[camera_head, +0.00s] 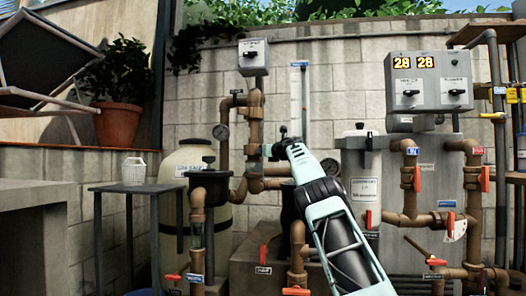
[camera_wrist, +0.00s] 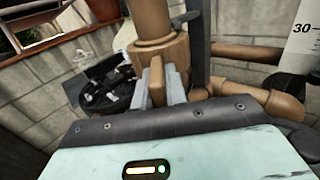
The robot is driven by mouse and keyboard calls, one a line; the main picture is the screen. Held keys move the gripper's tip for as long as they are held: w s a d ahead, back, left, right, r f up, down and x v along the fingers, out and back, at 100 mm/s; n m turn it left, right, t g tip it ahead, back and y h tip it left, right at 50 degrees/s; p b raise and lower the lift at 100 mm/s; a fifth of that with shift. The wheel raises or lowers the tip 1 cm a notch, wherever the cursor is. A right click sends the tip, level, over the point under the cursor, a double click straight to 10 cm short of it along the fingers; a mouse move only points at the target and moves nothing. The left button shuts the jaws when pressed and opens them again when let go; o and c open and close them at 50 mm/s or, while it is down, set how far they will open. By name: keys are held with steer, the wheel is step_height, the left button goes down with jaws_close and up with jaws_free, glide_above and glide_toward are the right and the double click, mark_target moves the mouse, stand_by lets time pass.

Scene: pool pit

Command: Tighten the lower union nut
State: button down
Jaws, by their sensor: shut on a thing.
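The lower union nut (camera_wrist: 165,50) is a wide brown collar around a vertical brown pipe in the wrist view. A brown lug projects from it towards me. My gripper (camera_wrist: 159,88) has its two grey fingers on either side of this lug and is shut on it. In the head view, my arm reaches up from the bottom, and my gripper (camera_head: 272,150) is beside the vertical pipe, below the grey control box. The nut is small there, and its contact with the fingers is hard to make out.
Brown pipes with red-handled valves (camera_head: 415,178) stand to the right, near a white-lidded canister (camera_head: 362,160). A beige tank (camera_head: 195,165) and a dark pump strainer (camera_head: 208,185) are left of my arm. A brown elbow pipe (camera_wrist: 285,105) runs close by on the right.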

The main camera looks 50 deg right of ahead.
steer(key=shift+w+d+f+y, duration=0.1)
steer(key=shift+d+f+y, duration=0.05)
steer(key=shift+f, duration=0.3)
steer(key=shift+w+d+f+y, duration=0.1)
steer(key=shift+f+y, duration=0.05)
steer(key=shift+f, duration=0.3)
steer(key=c, duration=1.4)
jaws_free()
steer(key=shift+c, duration=0.2)
steer(key=shift+r, duration=0.2)
steer(key=shift+s, duration=0.1)
steer(key=shift+s+a+f+b, duration=0.15)
steer(key=shift+s+b, duration=0.35)
steer(key=shift+b, duration=0.5)
steer(key=s+a+b, duration=0.3)
steer(key=s+b, duration=0.4)
steer(key=s, duration=0.9)
